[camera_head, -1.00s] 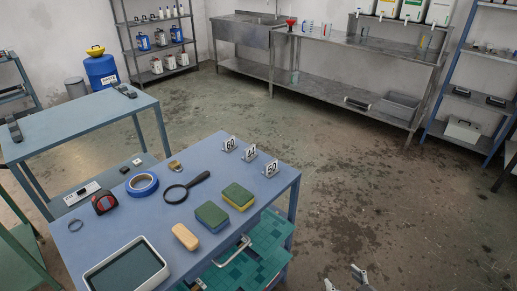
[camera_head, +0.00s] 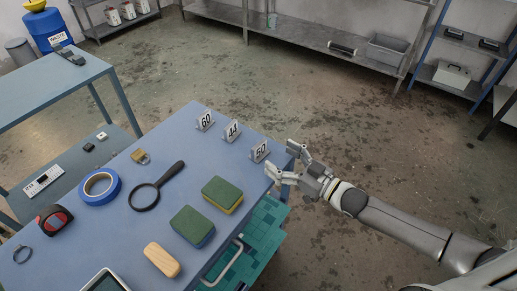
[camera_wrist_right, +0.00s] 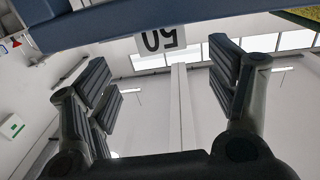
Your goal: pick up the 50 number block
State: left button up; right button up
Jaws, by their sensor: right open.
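The 50 number block (camera_head: 260,151) is a small white sign with black digits, standing at the right edge of the blue table (camera_head: 160,225). It also shows upside down in the right wrist view (camera_wrist_right: 160,39), between the two fingers and beyond their tips. My right gripper (camera_head: 281,160) is open and empty, just right of the block at the table edge, its fingers pointing towards it. The same open gripper shows in the wrist view (camera_wrist_right: 162,75). I see no contact with the block. My left gripper is not in view.
The 44 block (camera_head: 232,130) and 60 block (camera_head: 205,121) stand in a row left of the 50 block. A magnifier (camera_head: 157,187), sponges (camera_head: 222,193), blue tape (camera_head: 99,186) and a padlock (camera_head: 140,156) lie nearby. Open floor lies right of the table.

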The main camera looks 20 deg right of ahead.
aim_at(261, 145)
jog(key=shift+w+a, duration=0.15)
jog(key=shift+w, duration=0.2)
jog(key=shift+w+a+r+p, duration=0.5)
jog(key=shift+w+a, duration=0.15)
jog(key=shift+w, duration=0.1)
jog(key=shift+x, duration=1.2)
jog(key=shift+w+a+f, duration=0.15)
jog(key=shift+w+a, duration=0.15)
jog(key=shift+w, duration=0.05)
jog(key=c, duration=1.2)
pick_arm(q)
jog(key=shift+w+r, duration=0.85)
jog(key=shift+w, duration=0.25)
pick_arm(e)
jog(key=shift+o, duration=0.2)
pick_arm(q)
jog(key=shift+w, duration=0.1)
